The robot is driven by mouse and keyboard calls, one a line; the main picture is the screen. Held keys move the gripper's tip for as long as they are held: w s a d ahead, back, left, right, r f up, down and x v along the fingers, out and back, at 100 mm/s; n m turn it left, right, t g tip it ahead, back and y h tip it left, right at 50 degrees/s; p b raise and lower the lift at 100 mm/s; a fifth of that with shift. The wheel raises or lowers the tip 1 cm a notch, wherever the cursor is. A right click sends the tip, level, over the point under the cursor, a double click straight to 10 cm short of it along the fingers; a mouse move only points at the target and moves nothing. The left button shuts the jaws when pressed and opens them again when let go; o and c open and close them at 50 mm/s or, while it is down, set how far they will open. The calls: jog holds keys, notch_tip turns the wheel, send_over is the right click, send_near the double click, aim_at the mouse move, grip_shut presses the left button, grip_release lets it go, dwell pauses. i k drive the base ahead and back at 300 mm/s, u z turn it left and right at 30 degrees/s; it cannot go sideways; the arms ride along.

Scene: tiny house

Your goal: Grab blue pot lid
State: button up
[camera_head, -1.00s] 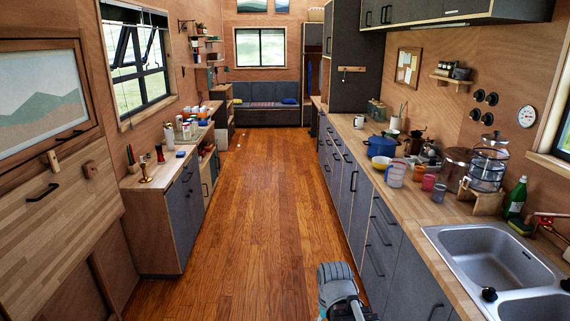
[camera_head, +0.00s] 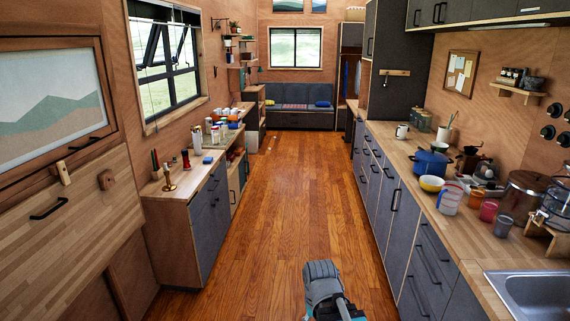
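Part of my arm shows at the bottom middle, over the floor and well short of the pot. My gripper's fingers are not visible.
The wooden counter (camera_head: 470,230) runs along the right. A sink (camera_head: 535,295) is closer. The floor aisle (camera_head: 290,200) is clear.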

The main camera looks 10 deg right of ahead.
aim_at(432, 156)
jog(key=i, duration=2.35)
jog(key=z, duration=0.7)
jog(key=i, duration=1.4)
jog(key=z, duration=0.5)
